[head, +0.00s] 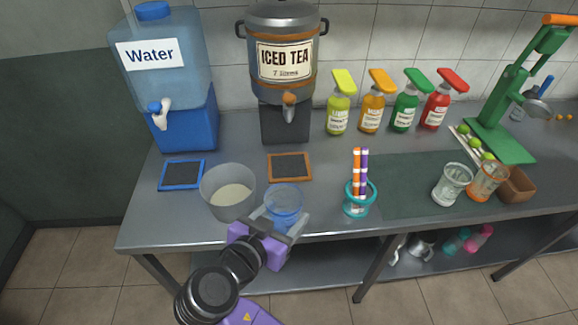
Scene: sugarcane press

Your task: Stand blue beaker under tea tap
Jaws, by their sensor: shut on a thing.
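The blue beaker (284,203) is clear blue and upright near the table's front edge. My gripper (287,222) is shut on it from the front, its fingers at the beaker's sides. I cannot tell whether the beaker's base touches the table. The tea tap (289,101) is the orange-handled spout on the grey iced tea urn (283,40), farther back and almost straight behind the beaker. Below the tap lies an orange-framed square mat (290,178), with nothing on it, between the urn's stand and the beaker.
A grey pot (228,191) with pale contents stands just left of the beaker. A teal holder (359,199) with upright sticks stands to its right. The water dispenser (163,70), blue-framed mat (182,187) and several syrup bottles (340,105) stand farther off.

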